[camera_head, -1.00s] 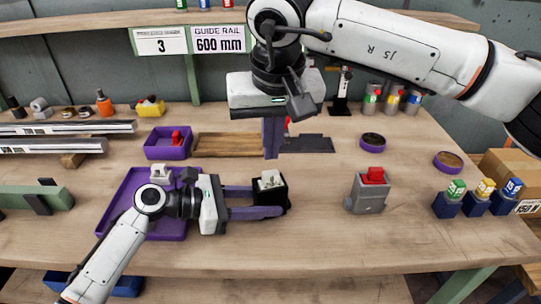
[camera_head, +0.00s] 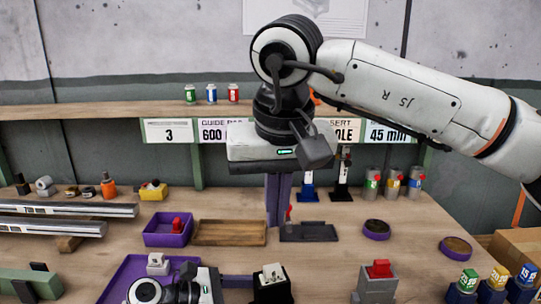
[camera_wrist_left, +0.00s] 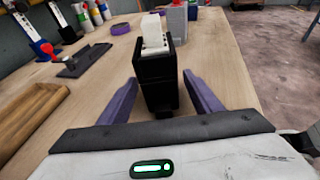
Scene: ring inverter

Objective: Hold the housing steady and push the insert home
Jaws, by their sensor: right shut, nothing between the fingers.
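A black housing (camera_head: 272,292) stands on the bench at the lower middle of the head view, with a white insert (camera_head: 271,273) sticking up from its top. Both also show in the left wrist view: the housing (camera_wrist_left: 160,88) upright and the insert (camera_wrist_left: 154,35) above it. My left gripper (camera_wrist_left: 160,78) has its purple fingers on either side of the housing, with narrow gaps beside it. My right gripper (camera_head: 279,224) points down, shut and empty, above and behind the housing, near a dark flat tray (camera_head: 308,232).
A grey block with a red top (camera_head: 377,285) stands right of the housing. A purple bin (camera_head: 167,240) and a wooden tray (camera_head: 229,240) lie behind left. Round purple dishes (camera_head: 376,229) and small colour-topped blocks (camera_head: 497,279) are at the right. Bench between is bare.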

